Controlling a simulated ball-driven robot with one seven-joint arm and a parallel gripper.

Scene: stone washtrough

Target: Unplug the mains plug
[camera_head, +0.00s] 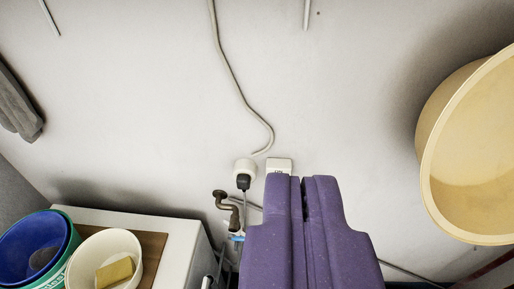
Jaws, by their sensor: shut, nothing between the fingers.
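A black mains plug (243,182) sits at a round white wall socket (245,167), just left of my gripper in the head view. A thin grey cord hangs down from the plug. My gripper (302,182) is purple and shut, with its fingers side by side and nothing between them. Its fingertips are in front of the wall, to the right of the plug and apart from it in the picture. How far the fingertips are from the wall is hard to tell.
A white wall box (279,165) is partly hidden by my gripper. A brass tap (229,209) is below the plug. A white cable (237,85) runs up the wall. A white cabinet (183,255) holds buckets at lower left. A large yellow tub (436,120) is at right.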

